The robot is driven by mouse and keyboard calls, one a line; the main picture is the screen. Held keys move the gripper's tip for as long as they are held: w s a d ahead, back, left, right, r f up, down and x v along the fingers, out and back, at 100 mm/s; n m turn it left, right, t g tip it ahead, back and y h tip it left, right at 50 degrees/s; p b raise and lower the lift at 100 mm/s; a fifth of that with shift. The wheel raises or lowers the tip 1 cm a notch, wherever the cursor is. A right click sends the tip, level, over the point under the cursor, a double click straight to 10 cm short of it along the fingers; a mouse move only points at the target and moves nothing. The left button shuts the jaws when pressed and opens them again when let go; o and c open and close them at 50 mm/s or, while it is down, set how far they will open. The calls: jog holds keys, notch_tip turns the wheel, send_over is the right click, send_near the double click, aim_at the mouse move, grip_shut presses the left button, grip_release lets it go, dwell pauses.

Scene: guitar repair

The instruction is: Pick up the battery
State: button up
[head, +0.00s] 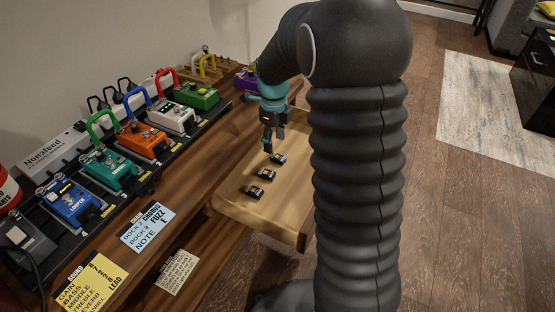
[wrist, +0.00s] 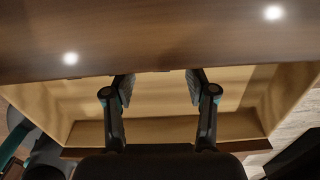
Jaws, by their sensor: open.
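Three small black batteries with yellow marks lie in a row in an open wooden drawer in the head view: a far one (head: 278,159), a middle one (head: 267,174) and a near one (head: 253,191). My gripper (head: 272,143) is above the far end of the drawer, close to the far battery in the picture; the exact gap is hard to tell. In the wrist view my gripper (wrist: 159,88) is open, with nothing between its fingers. No battery shows in that view.
The pale drawer (head: 282,228) sticks out from under the wooden bench (head: 196,166); the bench edge (wrist: 160,62) crosses the wrist view. Several coloured pedals, such as an orange one (head: 142,137), stand on the bench. Note cards (head: 148,226) lie at its front.

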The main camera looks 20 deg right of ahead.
aim_at(276, 156)
jog(key=shift+s+d+f+b, duration=0.15)
jog(key=shift+f, duration=1.2)
jog(key=shift+s+d+f+b, duration=0.1)
jog(key=shift+f+b, duration=0.05)
jog(key=shift+f, duration=1.2)
grip_shut()
